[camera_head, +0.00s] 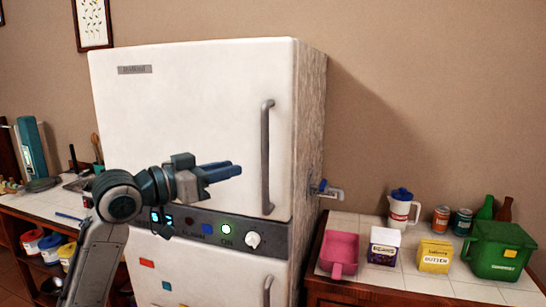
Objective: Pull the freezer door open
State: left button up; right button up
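A white fridge-freezer fills the middle of the head view. Its large upper door (190,110) is shut, with a grey vertical bar handle (266,155) near the right edge. Below a dark control panel (215,229) is a lower door (205,275), also shut as far as it shows, with its own grey handle (267,291) partly cut off below. No label tells which door is the freezer's. My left gripper (238,169) is in front of the upper door, left of its handle, pointing right and apart from it. Its dark blue fingers overlap, so their gap is unclear. My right gripper is out of view.
A small blue-grey fitting (327,190) sticks out from the appliance's right side. The right counter (400,277) holds a pink scoop (339,253), a jug (401,209), boxes, cans, bottles and a green container (497,250). A cluttered counter and shelf stand at left.

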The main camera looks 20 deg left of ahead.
pick_arm(q)
jog(key=p+x, duration=0.3)
jog(key=x, duration=0.7)
jog(key=shift+p, duration=0.4)
jog(key=shift+w, duration=0.1)
grip_shut()
